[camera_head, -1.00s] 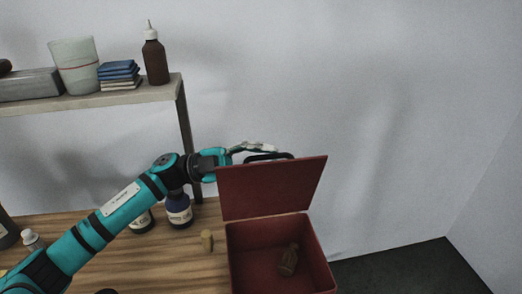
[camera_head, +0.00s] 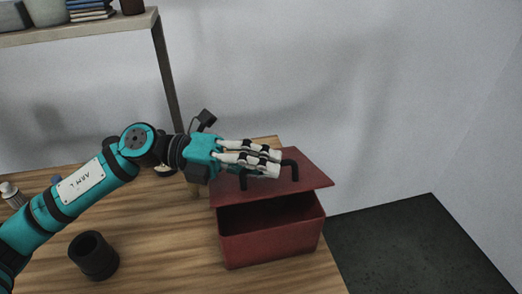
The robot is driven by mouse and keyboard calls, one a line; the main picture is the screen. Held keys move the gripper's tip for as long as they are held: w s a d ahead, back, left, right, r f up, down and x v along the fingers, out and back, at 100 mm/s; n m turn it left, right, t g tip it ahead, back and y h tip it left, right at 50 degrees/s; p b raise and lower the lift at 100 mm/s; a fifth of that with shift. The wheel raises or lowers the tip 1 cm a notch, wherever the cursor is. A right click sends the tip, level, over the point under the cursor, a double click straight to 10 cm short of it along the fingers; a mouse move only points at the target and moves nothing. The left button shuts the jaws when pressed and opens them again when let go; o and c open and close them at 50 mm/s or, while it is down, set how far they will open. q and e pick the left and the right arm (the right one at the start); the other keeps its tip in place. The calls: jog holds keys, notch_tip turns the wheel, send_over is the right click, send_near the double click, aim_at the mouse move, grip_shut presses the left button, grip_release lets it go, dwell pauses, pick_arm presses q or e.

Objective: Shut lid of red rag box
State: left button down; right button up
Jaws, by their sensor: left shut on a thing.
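The red rag box (camera_head: 272,243) stands at the right end of the wooden table. Its red lid (camera_head: 305,176) is tilted over the box, with its front edge raised and a dark gap below it. A black bar handle (camera_head: 294,168) stands on the lid's top. My left gripper (camera_head: 278,164) reaches in from the left, above the lid, with its pale fingers shut on the handle and hiding part of it. The inside of the box is mostly in shadow. My right gripper is not in view.
A black cup (camera_head: 94,255) stands on the table (camera_head: 170,250) at the front left. A white-capped bottle (camera_head: 11,193) is at the far left. A shelf (camera_head: 80,28) on a dark post stands behind. The table between cup and box is clear.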

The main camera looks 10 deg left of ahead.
aim_at(251, 189)
pick_arm(q)
jog(key=f+m, duration=0.1)
jog(key=s+f+b, duration=0.1)
jog(key=f, duration=0.1)
jog(key=s+f+m+y+b, duration=0.1)
jog(key=shift+d+f+m, duration=0.25)
jog(key=shift+d+m, duration=0.05)
jog(key=shift+d, duration=0.1)
jog(key=shift+s+d+f+b, duration=0.1)
jog(key=shift+s+f+b, duration=0.05)
jog(key=shift+f+b, duration=0.35)
jog(key=shift+s+f+b, duration=0.15)
jog(key=shift+f+b, duration=0.2)
jog(key=shift+f, duration=0.25)
